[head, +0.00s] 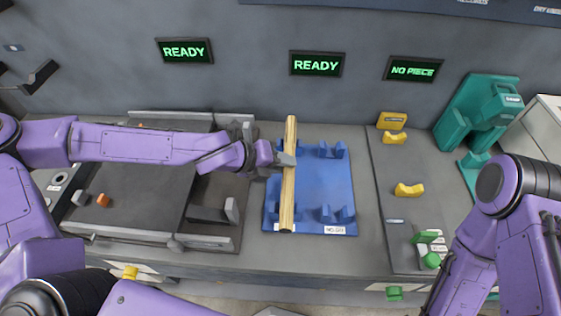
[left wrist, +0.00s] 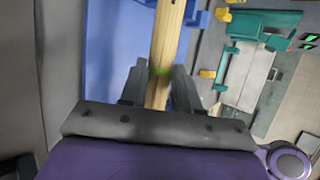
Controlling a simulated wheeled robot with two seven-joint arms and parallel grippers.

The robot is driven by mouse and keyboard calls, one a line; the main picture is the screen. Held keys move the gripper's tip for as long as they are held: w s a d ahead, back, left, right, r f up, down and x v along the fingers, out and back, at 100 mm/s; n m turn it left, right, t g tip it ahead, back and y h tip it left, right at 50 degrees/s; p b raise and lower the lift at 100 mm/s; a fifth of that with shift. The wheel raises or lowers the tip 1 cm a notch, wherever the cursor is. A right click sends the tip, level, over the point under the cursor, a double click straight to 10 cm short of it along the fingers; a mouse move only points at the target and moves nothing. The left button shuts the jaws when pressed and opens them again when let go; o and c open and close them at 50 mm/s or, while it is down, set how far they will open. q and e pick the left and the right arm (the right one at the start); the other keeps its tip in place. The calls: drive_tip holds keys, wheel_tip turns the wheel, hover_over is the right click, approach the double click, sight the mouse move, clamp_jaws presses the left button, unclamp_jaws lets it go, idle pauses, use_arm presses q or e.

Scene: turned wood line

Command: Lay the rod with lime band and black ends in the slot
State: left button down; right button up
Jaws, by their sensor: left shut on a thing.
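A long pale wooden rod (head: 288,198) is held by my left gripper (head: 284,160), whose jaws are shut on it near its middle. A faint lime band shows on the rod (left wrist: 163,50) between the fingers (left wrist: 158,88) in the left wrist view. The near end of the rod looks dark; the far end's colour is unclear. The rod runs front to back over the left part of a blue plate (head: 308,185) with upright slotted holders (head: 331,150). Whether it touches the left holders cannot be told. My right gripper is out of view.
A dark machine bed (head: 135,178) lies left of the plate. To the right, a grey panel holds yellow blocks (head: 409,190) and a green knob (head: 431,260), with a teal press (head: 478,115) behind. Two wall signs read READY and one NO PIECE (head: 413,69).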

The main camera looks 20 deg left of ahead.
use_arm(q)
drive_tip(key=shift+w+f+b, duration=0.2)
drive_tip(key=shift+f+b, duration=0.1)
drive_tip(key=shift+f, duration=0.5)
drive_tip(key=shift+s, duration=0.1)
drive_tip(key=shift+s+r, duration=0.25)
drive_tip(key=shift+s, duration=0.15)
drive_tip(key=c, duration=0.7)
unclamp_jaws()
drive_tip(key=shift+w+f, duration=0.1)
drive_tip(key=shift+w, duration=0.1)
drive_tip(key=shift+c, duration=0.2)
drive_tip(key=shift+s, duration=0.15)
drive_tip(key=p+v, duration=0.4)
drive_tip(key=v, duration=0.6)
drive_tip(key=shift+a+p, duration=0.2)
drive_tip(key=shift+p, duration=0.1)
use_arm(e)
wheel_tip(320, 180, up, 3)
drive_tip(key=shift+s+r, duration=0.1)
